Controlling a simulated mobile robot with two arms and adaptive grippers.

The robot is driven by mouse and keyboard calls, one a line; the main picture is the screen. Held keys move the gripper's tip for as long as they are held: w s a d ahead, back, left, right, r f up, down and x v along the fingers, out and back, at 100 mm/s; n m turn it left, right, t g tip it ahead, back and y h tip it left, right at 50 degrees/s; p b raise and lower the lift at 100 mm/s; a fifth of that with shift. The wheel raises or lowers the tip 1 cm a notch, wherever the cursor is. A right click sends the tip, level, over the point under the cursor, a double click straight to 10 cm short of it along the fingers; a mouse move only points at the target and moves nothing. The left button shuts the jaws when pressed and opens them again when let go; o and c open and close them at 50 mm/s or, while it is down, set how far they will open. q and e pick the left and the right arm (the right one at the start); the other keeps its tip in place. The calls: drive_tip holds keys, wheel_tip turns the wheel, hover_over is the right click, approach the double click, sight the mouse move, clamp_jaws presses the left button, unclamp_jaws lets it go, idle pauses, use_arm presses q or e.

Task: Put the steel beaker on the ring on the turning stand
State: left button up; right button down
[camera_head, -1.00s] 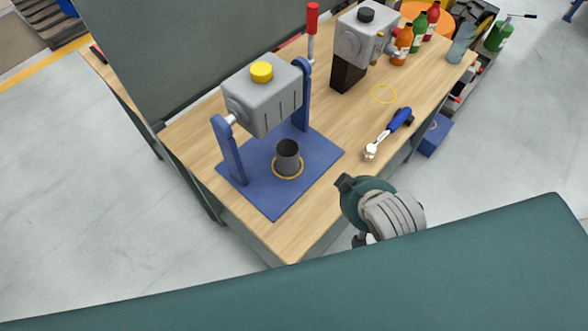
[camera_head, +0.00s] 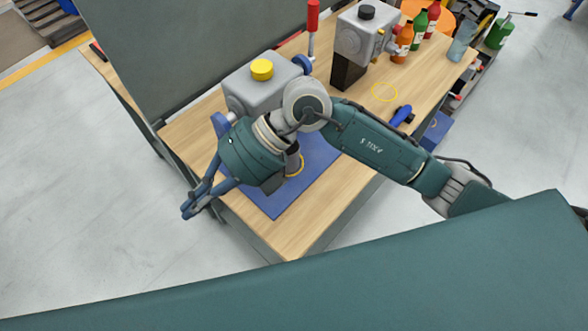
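The steel beaker (camera_head: 293,159) is a dark grey cup on the blue base plate (camera_head: 277,205) of the stand. A thin yellow ring (camera_head: 301,167) shows at its foot; my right arm hides most of both. The stand holds a grey box (camera_head: 262,88) with a yellow knob (camera_head: 262,69) between blue posts. My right arm reaches across from the right, in front of the stand. My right gripper (camera_head: 188,210) points down and left, past the bench's left edge and apart from the beaker. Its fingertips are too unclear to tell their opening. My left gripper is out of view.
A red-handled lever (camera_head: 312,17) rises behind the stand. A second grey unit (camera_head: 362,33), several bottles (camera_head: 403,38) and a blue-handled tool (camera_head: 402,115) are on the wooden bench (camera_head: 320,210).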

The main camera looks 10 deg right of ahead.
drive_tip(key=w+d+f+m+t+h, duration=0.1)
drive_tip(key=w+d+f+h, duration=0.25)
drive_tip(key=d, duration=0.35)
drive_tip(key=w+d+f+m+t+h, duration=0.1)
drive_tip(key=w+d+f+h, duration=0.2)
drive_tip(key=d, duration=0.4)
drive_tip(key=w+d+f+t+h, duration=0.1)
drive_tip(key=w+d+f+h, duration=0.2)
drive_tip(key=d, duration=0.4)
drive_tip(key=shift+h, duration=0.55)
drive_tip(key=f+p, duration=0.1)
drive_tip(key=f, duration=0.1)
drive_tip(key=f+p, duration=0.1)
drive_tip(key=f, duration=0.4)
drive_tip(key=shift+s+d+f+p, duration=0.1)
drive_tip(key=shift+s+f+p, duration=0.3)
drive_tip(key=w, duration=0.1)
drive_tip(key=w+p, duration=0.1)
drive_tip(key=w, duration=0.1)
drive_tip(key=shift+f, duration=0.35)
drive_tip(key=shift+w+f+p, duration=0.1)
drive_tip(key=shift+w+p, duration=0.25)
drive_tip(key=shift+w, duration=0.25)
